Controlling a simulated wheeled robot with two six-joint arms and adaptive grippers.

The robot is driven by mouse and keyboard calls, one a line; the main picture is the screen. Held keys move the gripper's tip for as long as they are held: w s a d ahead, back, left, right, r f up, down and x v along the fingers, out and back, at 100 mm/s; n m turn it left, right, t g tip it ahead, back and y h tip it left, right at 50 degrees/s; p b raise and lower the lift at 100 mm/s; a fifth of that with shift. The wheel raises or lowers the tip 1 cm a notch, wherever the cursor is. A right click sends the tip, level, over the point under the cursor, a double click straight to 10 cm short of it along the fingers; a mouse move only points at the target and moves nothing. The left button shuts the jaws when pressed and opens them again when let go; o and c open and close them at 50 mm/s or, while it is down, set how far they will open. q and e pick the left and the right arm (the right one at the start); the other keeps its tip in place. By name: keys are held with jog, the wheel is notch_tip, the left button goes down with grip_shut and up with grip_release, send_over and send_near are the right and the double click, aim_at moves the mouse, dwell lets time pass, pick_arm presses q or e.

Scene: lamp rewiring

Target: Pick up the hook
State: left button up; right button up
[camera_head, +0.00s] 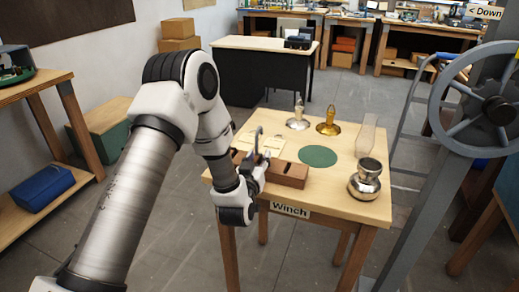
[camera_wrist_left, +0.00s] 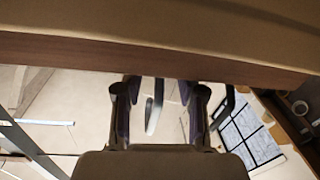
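The hook (camera_head: 258,138) is a thin grey curved metal piece, standing up by the brown wooden block on the small table. My left gripper (camera_head: 262,168) is at the front of the block, close below the hook; the arm and gripper hide part of both. In the left wrist view the two dark fingers of my left gripper (camera_wrist_left: 159,108) stand apart. A pale curved piece (camera_wrist_left: 153,117), which looks like the hook, shows between them, with gaps on both sides. I cannot tell whether anything touches it. My right gripper is in neither view.
The wooden block (camera_head: 290,174) lies on the table (camera_head: 336,208) near a green round mat (camera_head: 318,156). A silver lamp base (camera_head: 364,184), a glass chimney (camera_head: 366,135), a brass burner (camera_head: 328,127) and a silver one (camera_head: 298,123) stand around it. A large wheel (camera_head: 485,95) rises at the right.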

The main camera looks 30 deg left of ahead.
pick_arm(q)
jog(key=shift+x, duration=0.95)
grip_shut()
jog(key=shift+r, duration=0.45)
notch_tip(320, 180, up, 2)
jog(key=shift+r, duration=0.2)
jog(key=s+d+r+p, duration=0.1)
jog(key=s+d+p, duration=0.1)
jog(key=s+d, duration=0.8)
jog(key=shift+s+d+r+p, duration=0.2)
jog(key=shift+s+r+p, duration=0.2)
jog(key=shift+s, duration=0.85)
